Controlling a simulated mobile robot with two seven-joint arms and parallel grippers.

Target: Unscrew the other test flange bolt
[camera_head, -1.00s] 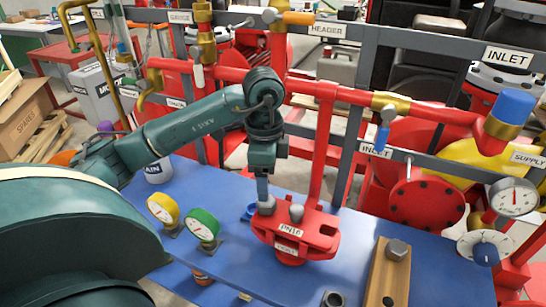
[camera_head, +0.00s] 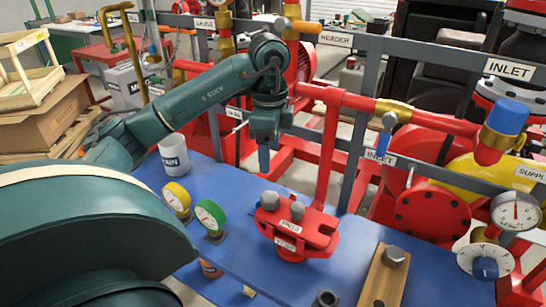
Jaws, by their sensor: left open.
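The red test flange (camera_head: 298,232) stands on the blue bench top and bears labels. Two grey hex-headed bolts sit side by side in it, a left bolt (camera_head: 269,201) and a right bolt (camera_head: 297,211). My left gripper (camera_head: 264,160) hangs above and behind the left bolt, pointing down, with a clear gap to it. It is open and holds nothing that I can see. Another grey bolt (camera_head: 393,256) stands in a wooden block (camera_head: 385,278) to the right of the flange. My right gripper is not in view.
A red pipe (camera_head: 328,150) rises right of my gripper. The blue bench (camera_head: 345,262) is clear between flange and block.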

